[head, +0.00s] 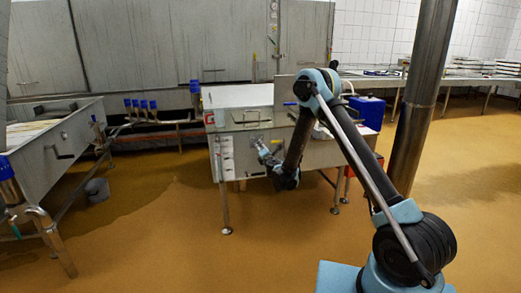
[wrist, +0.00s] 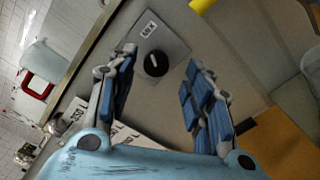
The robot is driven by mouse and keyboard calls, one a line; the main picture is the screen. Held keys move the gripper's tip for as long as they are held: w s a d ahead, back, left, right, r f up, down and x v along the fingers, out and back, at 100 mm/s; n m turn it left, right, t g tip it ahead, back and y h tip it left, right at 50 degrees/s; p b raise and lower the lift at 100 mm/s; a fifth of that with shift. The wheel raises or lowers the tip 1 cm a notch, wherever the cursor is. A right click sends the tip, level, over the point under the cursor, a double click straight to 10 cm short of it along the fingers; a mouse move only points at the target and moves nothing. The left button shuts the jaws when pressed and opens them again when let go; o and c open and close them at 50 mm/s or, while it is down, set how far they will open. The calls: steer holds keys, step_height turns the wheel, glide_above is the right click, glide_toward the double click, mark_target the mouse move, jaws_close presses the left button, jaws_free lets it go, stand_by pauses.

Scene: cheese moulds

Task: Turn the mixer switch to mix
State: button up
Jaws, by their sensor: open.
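The mixer switch is a round black knob (wrist: 156,64) with a short white mark, on a grey metal plate (wrist: 172,42) in the wrist view. A small white label (wrist: 149,27) above the knob appears to read MIX. My gripper (wrist: 160,57) is open, with one blue-padded finger on each side of the knob in the picture. I see no contact with the knob. In the head view my gripper (head: 263,147) is at the front of the steel unit (head: 322,154). The knob is too small or hidden there.
A steel post (head: 416,110) is further right. A vat (head: 60,145) is at left.

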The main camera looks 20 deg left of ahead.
steer(key=v, duration=0.3)
steer(key=shift+d, duration=0.1)
